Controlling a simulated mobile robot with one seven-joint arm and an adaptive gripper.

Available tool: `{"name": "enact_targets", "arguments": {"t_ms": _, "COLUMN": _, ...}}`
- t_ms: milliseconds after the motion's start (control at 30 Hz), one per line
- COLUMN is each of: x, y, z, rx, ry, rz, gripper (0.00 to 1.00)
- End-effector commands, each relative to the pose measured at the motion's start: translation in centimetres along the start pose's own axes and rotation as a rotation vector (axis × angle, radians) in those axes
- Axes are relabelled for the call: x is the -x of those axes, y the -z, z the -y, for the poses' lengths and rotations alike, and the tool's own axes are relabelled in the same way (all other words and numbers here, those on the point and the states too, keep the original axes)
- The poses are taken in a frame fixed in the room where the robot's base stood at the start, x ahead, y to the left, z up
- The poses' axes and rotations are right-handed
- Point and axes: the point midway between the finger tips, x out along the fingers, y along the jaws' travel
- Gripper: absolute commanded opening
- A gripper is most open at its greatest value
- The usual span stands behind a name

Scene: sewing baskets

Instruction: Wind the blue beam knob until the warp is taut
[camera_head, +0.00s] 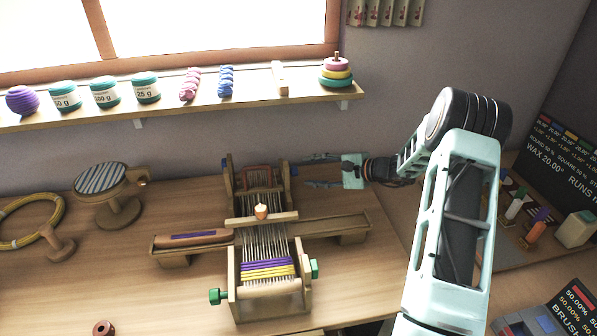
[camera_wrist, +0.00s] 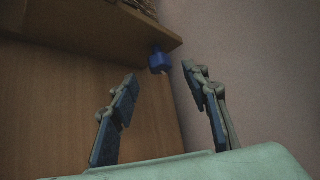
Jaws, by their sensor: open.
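The wooden loom (camera_head: 232,268) stands on the table with pale warp threads (camera_head: 262,238) running from back to front; their tautness is too fine to tell. The blue beam knob (camera_head: 294,170) sits at the loom's back right corner. In the wrist view the knob (camera_wrist: 159,62) appears ahead, roughly between the fingertips and apart from them. My gripper (camera_head: 308,171) reaches in from the right, open and empty, its fingers pointing left toward the knob. It also shows in the wrist view (camera_wrist: 160,74). A bit of blue (camera_head: 224,175) shows at the back left post.
Green knobs (camera_head: 217,296) (camera_head: 314,268) are at the loom's front. A shuttle (camera_head: 192,237) lies on the left arm of the crosspiece. A shelf (camera_head: 210,108) with yarn runs along the wall behind.

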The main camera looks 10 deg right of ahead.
Motion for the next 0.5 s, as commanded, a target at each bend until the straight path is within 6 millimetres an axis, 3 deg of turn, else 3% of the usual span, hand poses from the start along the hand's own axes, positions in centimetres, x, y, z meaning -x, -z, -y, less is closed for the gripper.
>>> {"name": "enact_targets", "arguments": {"t_ms": 233, "x": -4.2, "y": -0.1, "z": -0.1, "rx": 0.001, "ry": -0.003, "rz": 0.001, "gripper": 0.43}}
{"name": "enact_targets", "arguments": {"t_ms": 500, "x": -5.6, "y": 0.0, "z": 0.0, "rx": 0.0, "ry": -0.001, "rz": 0.0, "gripper": 0.43}}
